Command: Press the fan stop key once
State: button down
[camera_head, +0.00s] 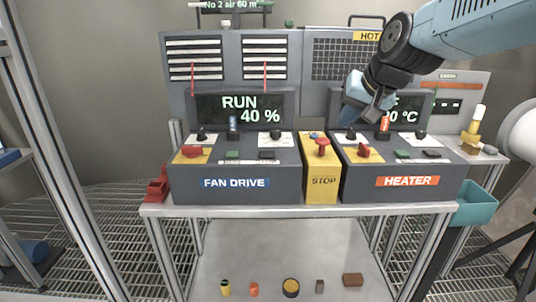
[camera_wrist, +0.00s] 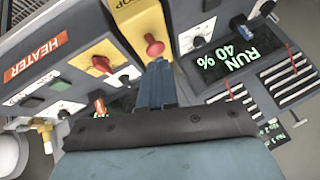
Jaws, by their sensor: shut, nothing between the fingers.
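The fan drive box (camera_head: 236,183) stands on the left of the bench, its display (camera_head: 240,110) reading RUN 40 %. On its sloped top are a green key (camera_head: 232,155) and a dark key (camera_head: 266,156); their lettering is too small to read. My gripper (camera_head: 352,116) is shut and empty, raised in front of the left part of the heater display, right of the fan drive and apart from its keys. In the wrist view my shut fingers (camera_wrist: 158,66) overlap the area just below the red mushroom button (camera_wrist: 155,48); the fan drive display (camera_wrist: 232,55) shows at right.
A yellow STOP box (camera_head: 322,187) with a red mushroom button (camera_head: 323,144) stands between the fan drive and the heater box (camera_head: 405,187). Red levers (camera_head: 192,151) and black knobs rise from the panels. A teal bin (camera_head: 475,206) hangs at the bench's right end.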

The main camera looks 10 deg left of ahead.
aim_at(269, 154)
jog(key=w+a+f+y, duration=0.1)
jog(key=w+a, duration=0.2)
jog(key=a, duration=0.6)
jog(key=w+a+f+y, duration=0.1)
jog(key=w+a, duration=0.3)
jog(key=a, duration=0.6)
jog(key=shift+a+y, duration=0.25)
jog(key=shift+y, duration=0.05)
jog(key=shift+f, duration=0.2)
jog(key=shift+f, duration=4.35)
jog(key=shift+f, duration=0.15)
jog(key=shift+s+f, duration=0.1)
jog(key=shift+f, duration=0.1)
jog(key=shift+f, duration=0.45)
jog(key=shift+r, duration=0.9)
